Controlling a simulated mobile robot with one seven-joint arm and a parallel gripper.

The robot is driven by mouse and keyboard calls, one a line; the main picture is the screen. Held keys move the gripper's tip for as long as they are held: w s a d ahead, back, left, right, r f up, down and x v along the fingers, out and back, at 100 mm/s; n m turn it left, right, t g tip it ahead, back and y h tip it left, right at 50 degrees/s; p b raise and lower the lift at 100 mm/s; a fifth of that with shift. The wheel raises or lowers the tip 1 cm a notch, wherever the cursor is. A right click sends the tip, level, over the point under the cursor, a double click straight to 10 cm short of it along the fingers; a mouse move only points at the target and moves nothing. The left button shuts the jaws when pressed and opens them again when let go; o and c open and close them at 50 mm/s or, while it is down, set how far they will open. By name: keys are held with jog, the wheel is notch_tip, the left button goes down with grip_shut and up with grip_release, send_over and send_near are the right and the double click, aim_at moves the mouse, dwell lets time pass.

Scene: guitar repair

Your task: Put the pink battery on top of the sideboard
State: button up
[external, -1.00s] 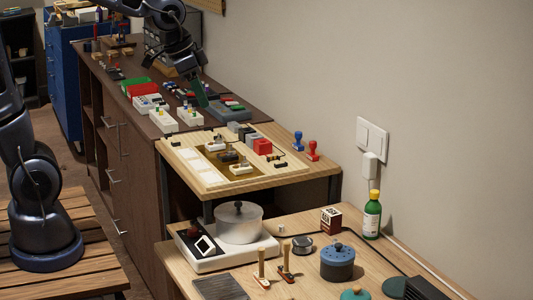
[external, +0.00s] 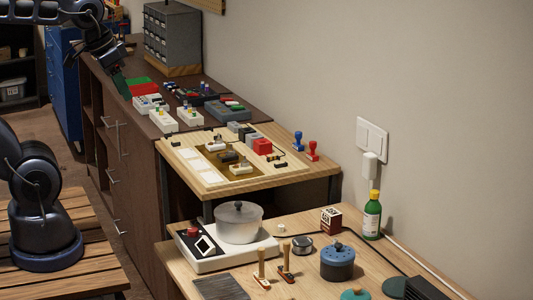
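The sideboard (external: 137,143) is the long dark brown cabinet along the wall, with a dark top. My gripper (external: 120,86) is over the left, far part of its top, tilted downward. A dark green part shows at the gripper's end; I cannot tell whether it is a finger or something held. The fingertips are too small and dark to show whether they are open or shut. I cannot make out a pink battery in the external view.
Several pedals, including a white one (external: 163,121) and a grey one (external: 228,110), crowd the sideboard's near end. A grey drawer cabinet (external: 172,38) stands at the back by the wall. A wooden board with parts (external: 278,178) adjoins the near end.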

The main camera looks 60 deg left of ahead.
jog(key=m+g, duration=0.5)
jog(key=m, duration=1.3)
send_over(335, 239)
notch_tip(335, 239, down, 31)
jog(key=shift+f, duration=0.2)
jog(key=shift+w+f, duration=0.1)
jog(key=shift+f, duration=0.8)
notch_tip(335, 239, down, 10)
jog(key=shift+r, duration=0.25)
jog(key=shift+a, duration=0.1)
grip_shut()
